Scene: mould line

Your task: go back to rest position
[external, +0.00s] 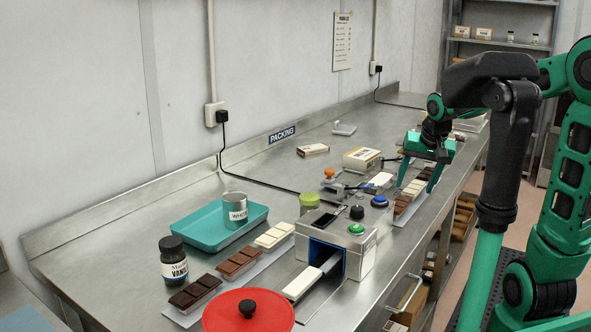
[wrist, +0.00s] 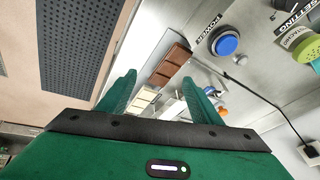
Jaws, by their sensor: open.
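My gripper (external: 418,182) is at the right side of the steel bench, beyond the machine. Its green fingers are spread apart. In the wrist view my gripper (wrist: 160,85) has a clear gap between the fingers, with nothing held. Chocolate pieces lie in a row beneath and between the fingers: a brown piece (wrist: 174,60) and a white piece (wrist: 143,100). In the external view the fingers partly cover this row, where a brown piece (external: 402,206) shows. I cannot tell how far the fingertips are above the pieces.
The grey machine (external: 349,262) with coloured buttons stands left of my gripper. A teal tray (external: 190,238), a dark jar (external: 173,262), a red lid (external: 225,316) and another chocolate row (external: 238,262) lie farther left. A cream box (external: 361,158) is behind. Cables run across the bench.

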